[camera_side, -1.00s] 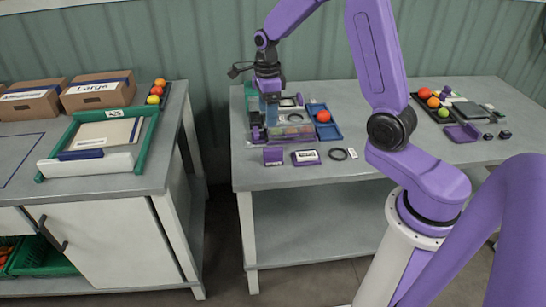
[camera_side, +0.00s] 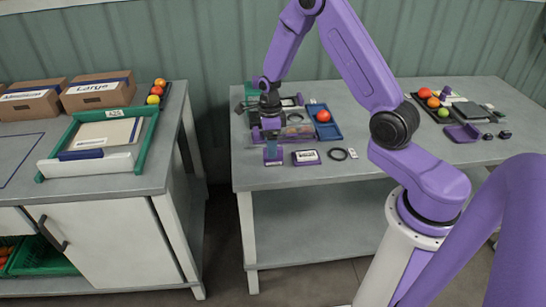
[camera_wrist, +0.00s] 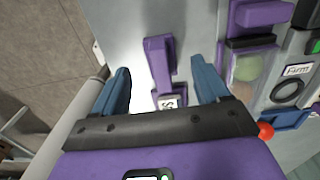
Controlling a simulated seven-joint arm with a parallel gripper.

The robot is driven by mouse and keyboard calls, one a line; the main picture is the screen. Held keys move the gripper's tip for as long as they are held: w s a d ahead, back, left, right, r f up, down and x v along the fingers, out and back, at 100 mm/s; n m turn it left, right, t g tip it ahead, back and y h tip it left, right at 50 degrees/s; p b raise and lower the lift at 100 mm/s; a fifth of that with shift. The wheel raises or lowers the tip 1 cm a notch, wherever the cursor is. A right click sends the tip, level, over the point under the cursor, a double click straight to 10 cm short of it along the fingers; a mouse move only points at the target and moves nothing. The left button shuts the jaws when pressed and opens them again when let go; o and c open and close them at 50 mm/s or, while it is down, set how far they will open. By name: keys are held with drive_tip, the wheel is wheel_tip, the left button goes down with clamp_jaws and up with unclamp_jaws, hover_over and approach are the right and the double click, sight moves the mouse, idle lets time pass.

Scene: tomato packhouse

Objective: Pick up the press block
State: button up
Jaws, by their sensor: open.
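A gap shows between each finger and the block. The fingers partly hide it in the side view.
A clear box (camera_wrist: 246,67) with a purple part (camera_wrist: 262,14) lies close to my right finger. A labelled dark piece (camera_side: 306,157) and black ring (camera_side: 338,154) lie right of the block. Behind stands a blue tray (camera_side: 333,132) with a red tomato (camera_side: 323,115).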

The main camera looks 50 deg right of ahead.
drive_tip(key=f, duration=0.4)
drive_tip(key=shift+s+d+f, duration=0.1)
drive_tip(key=shift+s+d, duration=0.25)
drive_tip(key=shift+f, duration=0.6)
drive_tip(key=c, duration=1.2)
drive_tip(key=shift+r, duration=0.1)
wheel_tip(320, 180, up, 10)
drive_tip(key=shift+f, duration=0.1)
